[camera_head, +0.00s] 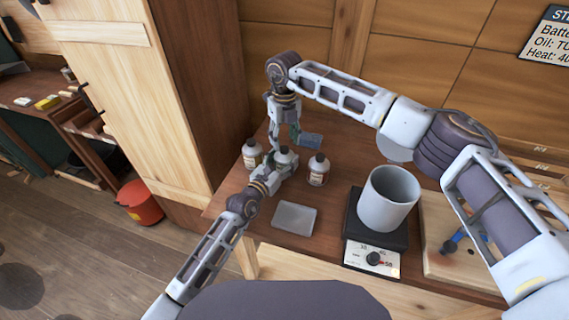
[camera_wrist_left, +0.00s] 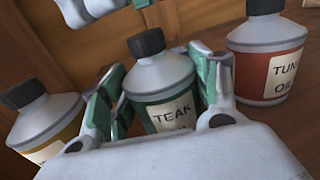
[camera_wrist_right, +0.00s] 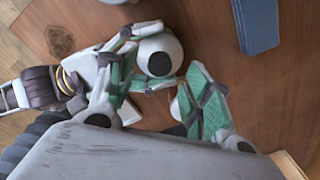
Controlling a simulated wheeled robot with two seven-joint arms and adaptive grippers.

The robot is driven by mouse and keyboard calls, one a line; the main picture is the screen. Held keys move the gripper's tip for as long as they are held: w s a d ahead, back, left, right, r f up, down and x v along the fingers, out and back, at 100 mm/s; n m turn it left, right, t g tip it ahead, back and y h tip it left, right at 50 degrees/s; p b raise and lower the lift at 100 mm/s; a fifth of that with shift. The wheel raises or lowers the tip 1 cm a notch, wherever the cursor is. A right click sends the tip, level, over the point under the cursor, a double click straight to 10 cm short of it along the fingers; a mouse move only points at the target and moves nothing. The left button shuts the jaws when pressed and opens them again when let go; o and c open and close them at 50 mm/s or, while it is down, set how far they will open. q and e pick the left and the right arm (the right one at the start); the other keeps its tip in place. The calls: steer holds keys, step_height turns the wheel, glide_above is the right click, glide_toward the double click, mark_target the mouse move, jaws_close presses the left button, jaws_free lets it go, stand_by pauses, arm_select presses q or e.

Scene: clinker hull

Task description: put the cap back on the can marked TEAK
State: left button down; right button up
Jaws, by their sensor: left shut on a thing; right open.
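The TEAK can (camera_wrist_left: 165,88) is a white-shouldered bottle with a green label, upright between the fingers of my left gripper (camera_wrist_left: 160,108), which is shut on its body. A black cap (camera_wrist_left: 146,43) sits on top of its neck; I cannot tell how tightly. In the head view the TEAK can (camera_head: 285,157) is the middle one of three, partly hidden by my left gripper (camera_head: 281,168). My right gripper (camera_head: 287,135) is open just above it. In the right wrist view, the black cap (camera_wrist_right: 158,64) shows near the open right fingers (camera_wrist_right: 163,88).
A yellow-labelled can (camera_wrist_left: 45,125) and a TUNG OIL can (camera_wrist_left: 268,52) stand close on either side, both capped. A blue block (camera_head: 311,140) lies behind. A grey flat box (camera_head: 294,218) lies in front. A grey pot (camera_head: 388,205) stands on a dial-fronted unit (camera_head: 372,260) to the right.

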step_height(320, 180, up, 9)
stand_by(0.5)
steer(key=shift+f, duration=0.1)
arm_select(q)
steer(key=shift+c, duration=1.5)
jaws_free()
steer(key=shift+s, duration=0.15)
steer(key=shift+v, duration=5.9)
steer(key=shift+r, duration=0.1)
step_height(320, 180, up, 9)
steer(key=p, duration=0.9)
arm_select(e)
step_height(320, 180, up, 9)
arm_select(q)
steer(key=shift+r+p, duration=0.45)
steer(key=shift+p, duration=0.1)
arm_select(e)
steer(key=shift+r, duration=0.6)
